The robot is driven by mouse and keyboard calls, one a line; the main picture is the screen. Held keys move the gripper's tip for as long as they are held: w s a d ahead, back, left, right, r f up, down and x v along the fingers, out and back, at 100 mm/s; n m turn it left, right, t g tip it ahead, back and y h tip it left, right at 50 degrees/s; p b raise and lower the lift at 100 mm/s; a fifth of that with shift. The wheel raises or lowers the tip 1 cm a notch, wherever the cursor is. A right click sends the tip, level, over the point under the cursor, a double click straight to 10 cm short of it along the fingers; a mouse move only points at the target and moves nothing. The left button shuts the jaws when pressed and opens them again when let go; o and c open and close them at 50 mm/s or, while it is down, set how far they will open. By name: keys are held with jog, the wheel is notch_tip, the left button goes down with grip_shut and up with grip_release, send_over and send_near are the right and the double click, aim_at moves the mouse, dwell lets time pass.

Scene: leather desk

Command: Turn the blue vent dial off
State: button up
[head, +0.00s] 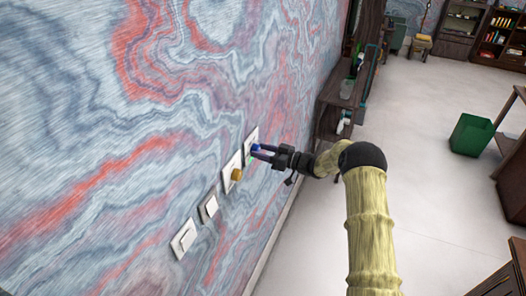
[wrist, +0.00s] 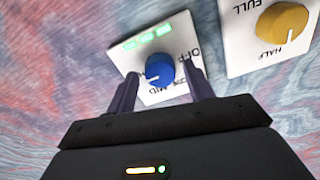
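The blue vent dial (wrist: 160,70) is on a white wall plate (wrist: 184,34) with lit green marks above the dial. Its white pointer line aims to the lower left. Around it I read OFF at right, LOW at lower right and MID below; a label at left is mostly hidden by a finger. In the head view the blue dial (head: 256,147) is at the tips of my gripper (head: 258,152). In the wrist view my gripper (wrist: 161,72) is open, one finger on each side of the dial, with visible gaps. Contact cannot be seen.
A yellow dial (wrist: 283,22) on another white plate, marked FULL and HALF, is close beside it. A switch plate (head: 209,205) and another switch (head: 184,238) are farther along the wall. A dark shelf (head: 345,100) stands beyond my gripper. The floor at right is largely open.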

jog(key=c, duration=0.8)
jog(key=shift+f+n+b, duration=0.2)
jog(key=shift+n+b, duration=0.2)
jog(key=shift+b, duration=0.5)
jog(key=n+b, duration=3.5)
jog(key=b, duration=1)
